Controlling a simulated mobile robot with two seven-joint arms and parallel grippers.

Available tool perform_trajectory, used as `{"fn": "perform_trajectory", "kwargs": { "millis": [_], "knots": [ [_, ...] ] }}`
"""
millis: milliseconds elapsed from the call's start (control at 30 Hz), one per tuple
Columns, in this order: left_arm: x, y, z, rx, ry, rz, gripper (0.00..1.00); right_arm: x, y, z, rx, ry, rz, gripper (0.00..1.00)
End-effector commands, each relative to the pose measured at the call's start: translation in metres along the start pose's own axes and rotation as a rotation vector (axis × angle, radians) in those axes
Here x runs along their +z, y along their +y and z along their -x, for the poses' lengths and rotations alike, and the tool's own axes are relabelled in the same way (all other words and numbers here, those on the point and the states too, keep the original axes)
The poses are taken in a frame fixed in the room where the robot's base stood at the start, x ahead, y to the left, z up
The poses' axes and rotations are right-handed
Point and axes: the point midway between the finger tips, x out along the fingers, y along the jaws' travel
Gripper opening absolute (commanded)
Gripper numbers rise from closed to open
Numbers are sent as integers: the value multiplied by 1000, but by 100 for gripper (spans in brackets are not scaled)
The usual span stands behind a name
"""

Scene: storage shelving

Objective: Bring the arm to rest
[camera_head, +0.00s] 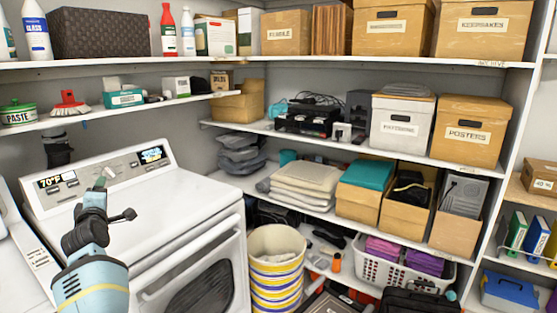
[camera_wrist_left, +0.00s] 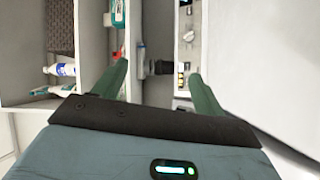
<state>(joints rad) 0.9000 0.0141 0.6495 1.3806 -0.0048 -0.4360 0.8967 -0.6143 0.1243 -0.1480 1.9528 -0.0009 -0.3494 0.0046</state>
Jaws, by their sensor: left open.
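My left arm (camera_head: 92,272) rises from the lower left in the head view, light blue with dark joints. My left gripper (camera_head: 100,183) is in front of the white washer, with a green finger showing near its control panel. In the left wrist view, its two green fingers (camera_wrist_left: 160,85) are spread wide apart with nothing between them. A dark cylinder (camera_wrist_left: 158,68) shows beyond the fingers, apart from them. My right gripper is not in either view.
The white washer (camera_head: 185,203) is close behind the arm. Above it, a shelf (camera_head: 150,112) holds a paste tin (camera_head: 18,114) and a red brush (camera_head: 69,103). A striped bucket (camera_head: 276,265) and a white basket (camera_head: 380,270) stand to the right. Shelves of boxes line the back.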

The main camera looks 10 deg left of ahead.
Motion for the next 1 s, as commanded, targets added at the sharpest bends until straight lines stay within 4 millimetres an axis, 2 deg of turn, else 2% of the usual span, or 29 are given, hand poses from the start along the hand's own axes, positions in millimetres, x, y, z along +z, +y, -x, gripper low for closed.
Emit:
{"fn": "perform_trajectory", "kwargs": {
  "millis": [167, 267, 400, 600, 667, 1000],
  "knots": [
    [53, -15, 10, 26, -129, -292, 71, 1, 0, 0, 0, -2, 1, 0],
    [86, -35, 20, 32, -209, -437, 71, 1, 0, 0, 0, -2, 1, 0],
    [125, -69, 39, 34, -311, -599, 71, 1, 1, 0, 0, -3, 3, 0],
    [166, -122, 70, 27, -440, -780, 71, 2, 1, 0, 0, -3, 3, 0],
    [176, -141, 82, 23, -480, -830, 71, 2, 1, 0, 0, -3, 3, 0],
    [178, -128, 79, 166, -457, -1216, 71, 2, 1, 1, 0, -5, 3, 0]
  ]
}}
